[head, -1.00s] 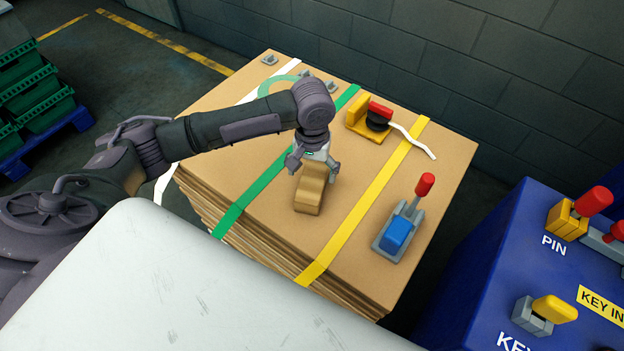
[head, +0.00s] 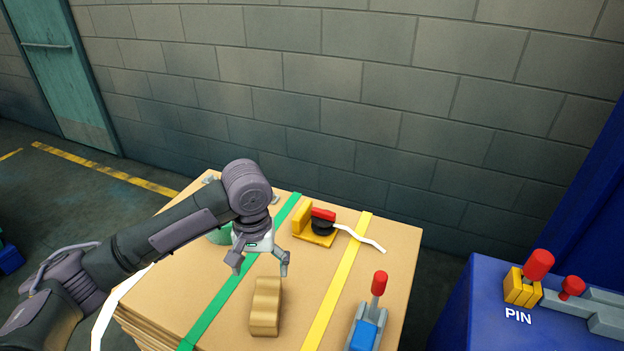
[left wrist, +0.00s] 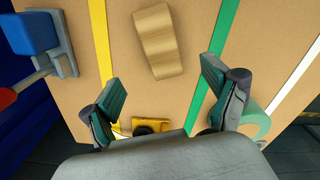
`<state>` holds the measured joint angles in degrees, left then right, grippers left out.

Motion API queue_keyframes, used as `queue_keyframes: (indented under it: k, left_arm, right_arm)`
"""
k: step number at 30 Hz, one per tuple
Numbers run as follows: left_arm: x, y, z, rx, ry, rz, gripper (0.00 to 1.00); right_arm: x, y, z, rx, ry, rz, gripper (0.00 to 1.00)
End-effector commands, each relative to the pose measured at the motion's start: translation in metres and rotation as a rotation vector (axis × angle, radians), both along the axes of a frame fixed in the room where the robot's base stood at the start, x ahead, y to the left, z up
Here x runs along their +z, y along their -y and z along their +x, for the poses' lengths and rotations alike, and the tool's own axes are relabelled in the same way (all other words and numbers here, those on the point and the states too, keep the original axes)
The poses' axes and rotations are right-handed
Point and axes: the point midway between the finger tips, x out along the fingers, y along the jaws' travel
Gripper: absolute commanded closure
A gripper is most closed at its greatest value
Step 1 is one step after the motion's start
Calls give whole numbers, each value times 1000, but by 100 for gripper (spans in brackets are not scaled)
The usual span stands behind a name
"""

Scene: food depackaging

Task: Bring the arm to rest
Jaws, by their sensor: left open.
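My left gripper (head: 259,262) is open and empty above the cardboard stack, just behind a wooden block. Its two spread fingers also show in the left wrist view (left wrist: 168,98). The tan wooden block (head: 266,306) lies on the cardboard between the green strap and the yellow strap, apart from the fingers. It also shows in the left wrist view (left wrist: 157,41). My left arm reaches in from the left over the stack. My right gripper is not in view.
The cardboard stack (head: 225,296) carries a green strap (head: 228,292), a yellow strap (head: 337,285), a yellow device with a red handle (head: 316,226) and a blue-and-grey clamp with a red knob (head: 367,328). A blue PIN bench (head: 483,314) stands right. A block wall (head: 360,110) is behind.

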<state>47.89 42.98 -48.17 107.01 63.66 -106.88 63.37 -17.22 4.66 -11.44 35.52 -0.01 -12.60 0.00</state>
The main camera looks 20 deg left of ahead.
Motion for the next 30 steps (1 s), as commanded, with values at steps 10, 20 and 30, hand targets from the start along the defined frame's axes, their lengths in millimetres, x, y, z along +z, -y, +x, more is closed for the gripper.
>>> queue_keyframes:
  k: [10, 20, 30]
  left_arm:
    - [-53, 59, -37, -240, 71, -106, 13]
    - [-99, 100, -113, -433, 290, -209, 13]
    - [-116, 59, -170, -425, 344, -79, 13]
  right_arm:
    - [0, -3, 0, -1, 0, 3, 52]
    - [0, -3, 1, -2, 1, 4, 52]
    - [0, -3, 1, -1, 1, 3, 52]
